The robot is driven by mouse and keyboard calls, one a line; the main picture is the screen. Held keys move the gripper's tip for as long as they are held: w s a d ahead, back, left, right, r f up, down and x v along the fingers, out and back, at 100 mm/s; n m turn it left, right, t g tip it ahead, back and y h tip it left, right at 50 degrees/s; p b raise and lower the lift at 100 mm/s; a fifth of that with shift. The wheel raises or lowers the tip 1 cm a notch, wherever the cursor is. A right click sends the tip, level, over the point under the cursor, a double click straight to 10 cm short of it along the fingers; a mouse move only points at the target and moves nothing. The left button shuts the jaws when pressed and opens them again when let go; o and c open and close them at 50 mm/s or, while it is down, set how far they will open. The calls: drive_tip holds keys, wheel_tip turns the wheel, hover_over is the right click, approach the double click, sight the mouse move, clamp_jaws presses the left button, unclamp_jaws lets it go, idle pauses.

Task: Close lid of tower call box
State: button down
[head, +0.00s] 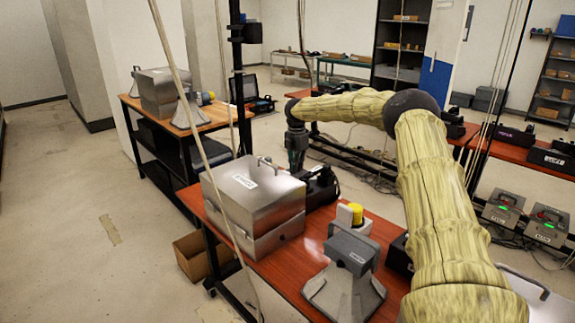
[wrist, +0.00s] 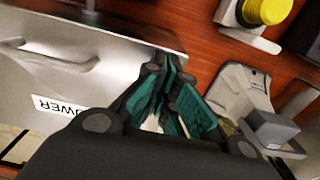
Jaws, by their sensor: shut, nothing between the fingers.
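The tower call box (head: 271,241) is a silver metal case on the red-brown table in the head view. Its lid (head: 232,188) has a label and a handle, and lies over the base with a seam between them. I cannot tell whether a small gap remains. In the wrist view the lid (wrist: 120,62) fills the left side, with its handle and a label partly reading "OWER". My gripper (head: 297,172) is at the box's far right side in the head view, its tips partly hidden. In the wrist view my gripper (wrist: 172,95) is shut and empty, close to the lid's edge.
A grey angular device (head: 345,275) and a yellow-topped unit (head: 355,212) stand right of the box. A hanging cable (head: 196,125) crosses in front of it. A cardboard box (head: 193,257) is on the floor. Another metal case (head: 158,92) sits on the left table.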

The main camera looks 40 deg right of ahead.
drive_tip(key=d+f, duration=0.1)
drive_tip(key=f, duration=0.1)
drive_tip(key=d+f+b, duration=0.1)
drive_tip(key=f, duration=0.1)
drive_tip(key=shift+w+d, duration=0.15)
drive_tip(key=shift+d, duration=0.25)
drive_tip(key=shift+a+r, duration=0.1)
drive_tip(key=shift+a, duration=0.05)
drive_tip(key=shift+r, duration=0.1)
drive_tip(key=d+r+b, duration=0.2)
drive_tip(key=d+r, duration=0.5)
drive_tip(key=r, duration=0.3)
drive_tip(key=shift+w+d+r, duration=0.15)
drive_tip(key=shift+w+r, duration=0.2)
